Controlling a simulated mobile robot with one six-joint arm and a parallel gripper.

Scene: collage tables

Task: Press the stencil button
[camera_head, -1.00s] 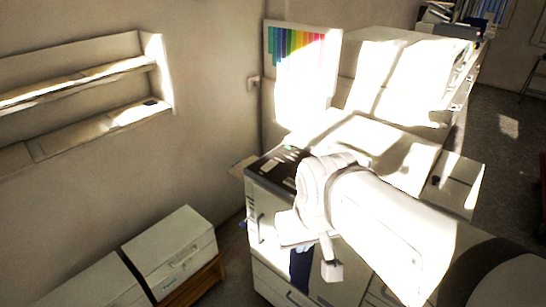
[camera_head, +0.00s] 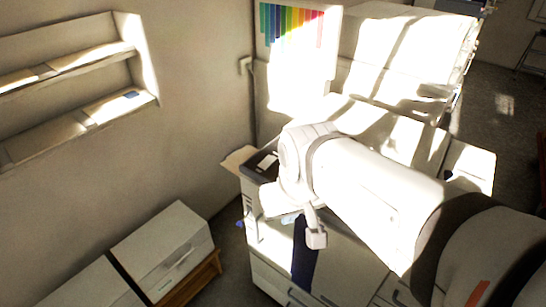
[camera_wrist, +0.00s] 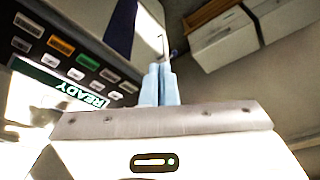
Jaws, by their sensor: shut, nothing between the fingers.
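A dark control panel (camera_wrist: 75,60) shows in the wrist view with a green display reading READY (camera_wrist: 65,84). Several small buttons lie beside the display, one of them orange (camera_wrist: 60,45). Their labels are too small to read, so I cannot tell which is the stencil button. My gripper (camera_wrist: 160,68) is shut and empty, its pale blue fingers just right of the panel's button rows in this view. I cannot tell whether they touch it. In the head view my arm hides most of the panel on the white machine (camera_head: 330,255).
A low white cabinet (camera_head: 160,250) stands left of the machine, and wall shelves (camera_head: 70,115) are above it. A colour-striped poster (camera_head: 300,70) hangs behind. White units (camera_head: 405,55) stand at the back right. Strong sunlight washes out the machine tops.

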